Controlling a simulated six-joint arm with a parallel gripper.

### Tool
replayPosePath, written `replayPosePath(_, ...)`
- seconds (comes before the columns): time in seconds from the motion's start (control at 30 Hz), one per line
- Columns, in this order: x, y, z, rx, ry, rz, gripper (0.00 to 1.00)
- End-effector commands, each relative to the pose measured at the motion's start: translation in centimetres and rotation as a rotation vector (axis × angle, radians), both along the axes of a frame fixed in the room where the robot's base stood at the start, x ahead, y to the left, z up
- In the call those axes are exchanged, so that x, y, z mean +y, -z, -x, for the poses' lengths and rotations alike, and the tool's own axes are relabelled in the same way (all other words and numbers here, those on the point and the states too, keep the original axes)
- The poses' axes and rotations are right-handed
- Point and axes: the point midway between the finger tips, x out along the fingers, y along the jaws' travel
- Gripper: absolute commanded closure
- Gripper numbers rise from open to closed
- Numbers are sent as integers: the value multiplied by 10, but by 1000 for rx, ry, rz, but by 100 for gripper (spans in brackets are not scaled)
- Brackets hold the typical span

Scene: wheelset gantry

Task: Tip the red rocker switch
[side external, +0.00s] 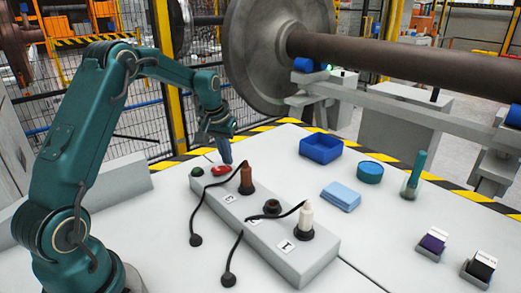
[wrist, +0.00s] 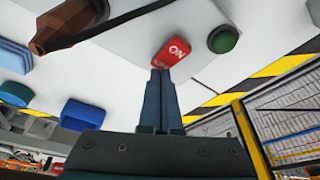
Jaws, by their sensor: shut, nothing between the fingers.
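The red rocker switch (side external: 221,170) sits near the far left end of a long grey control box (side external: 262,222) on the white table. In the wrist view the red rocker (wrist: 171,52) shows white "ON" lettering. My gripper (side external: 226,158) is shut and empty, pointing down at the switch. In the wrist view its fingertips (wrist: 160,73) are at the rocker's near edge, partly hiding it. I cannot tell whether they touch it.
A green button (side external: 197,171) is beside the rocker. A blue bin (side external: 321,148), blue cloth (side external: 341,196) and teal round container (side external: 370,172) lie to the right.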

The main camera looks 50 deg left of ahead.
Motion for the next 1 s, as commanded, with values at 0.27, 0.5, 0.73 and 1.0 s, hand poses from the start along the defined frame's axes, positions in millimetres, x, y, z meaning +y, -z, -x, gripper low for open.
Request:
replayPosePath(0.27, 0, -22, -1, -3, 0, -2, 100)
replayPosePath(0.5, 0, -40, -1, -4, 0, -2, 100)
replayPosePath(0.73, 0, -58, -1, -3, 0, -2, 100)
replayPosePath(1.0, 0, -68, 0, -2, 0, -1, 100)
